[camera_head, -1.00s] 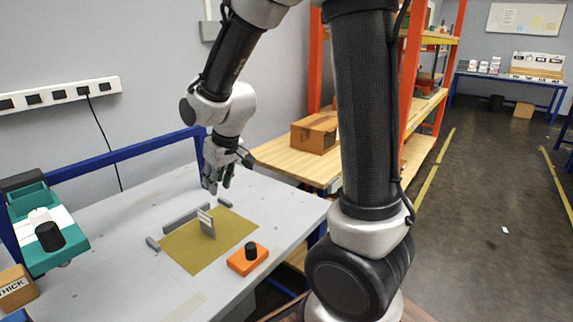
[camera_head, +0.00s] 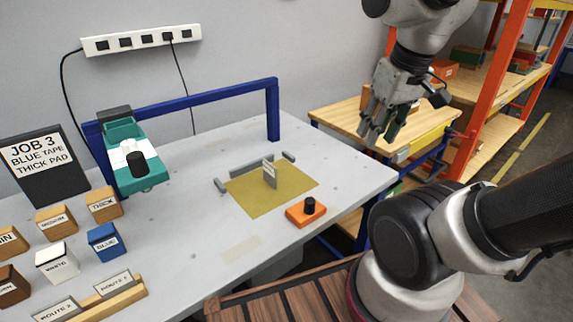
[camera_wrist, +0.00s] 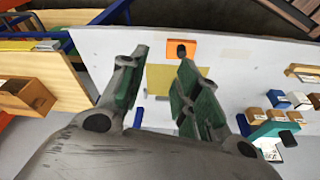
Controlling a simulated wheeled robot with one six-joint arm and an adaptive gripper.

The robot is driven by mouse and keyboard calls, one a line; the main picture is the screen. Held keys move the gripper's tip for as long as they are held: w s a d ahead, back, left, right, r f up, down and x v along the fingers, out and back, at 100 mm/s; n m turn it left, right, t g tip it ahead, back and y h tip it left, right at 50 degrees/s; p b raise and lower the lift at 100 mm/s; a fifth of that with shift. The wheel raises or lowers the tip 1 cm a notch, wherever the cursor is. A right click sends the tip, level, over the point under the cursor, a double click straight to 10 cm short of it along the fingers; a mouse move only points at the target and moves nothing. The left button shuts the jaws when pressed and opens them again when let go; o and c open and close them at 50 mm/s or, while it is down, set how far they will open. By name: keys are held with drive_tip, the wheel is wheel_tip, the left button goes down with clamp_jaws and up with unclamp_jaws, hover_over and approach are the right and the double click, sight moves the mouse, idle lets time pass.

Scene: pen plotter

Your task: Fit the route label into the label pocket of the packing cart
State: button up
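Two route labels stand in a wooden holder (camera_head: 130,300) at the lower left in the head view, a right one (camera_head: 115,284) and a left one (camera_head: 56,309). Their last characters are hard to read. My gripper (camera_head: 376,137) hangs at the right, beyond the grey table's right end and near a wood-topped unit (camera_head: 345,116). In the wrist view my gripper (camera_wrist: 162,60) has its two green-padded fingers apart with nothing between them. I cannot tell for sure which unit is the packing cart, and I cannot make out a label pocket.
The grey table (camera_head: 190,230) carries a yellow mat (camera_head: 250,198) with an upright plate (camera_head: 269,172), an orange block with a black knob (camera_head: 307,209), a teal device (camera_head: 128,170) and several labelled blocks. A blue frame (camera_head: 200,105) runs along the back. A job board (camera_head: 42,165) stands left.

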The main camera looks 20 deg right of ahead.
drive_tip(key=w+a+f+n+g, duration=0.2)
drive_tip(key=w+a+f+g, duration=0.15)
drive_tip(key=w+f, duration=0.3)
drive_tip(key=n+t+y, duration=0.1)
drive_tip(key=t, duration=0.4)
approach(269, 163)
drive_tip(key=x, duration=0.3)
drive_tip(key=shift+s+d+g, duration=0.2)
drive_tip(key=shift+d+g, duration=0.05)
drive_tip(key=shift+d, duration=0.05)
drive_tip(key=x, duration=0.4)
drive_tip(key=shift+w+a, duration=0.1)
drive_tip(key=shift+a, duration=0.05)
drive_tip(key=shift+x, duration=1.65)
drive_tip(key=shift+w+a+r, duration=0.1)
clamp_jaws()
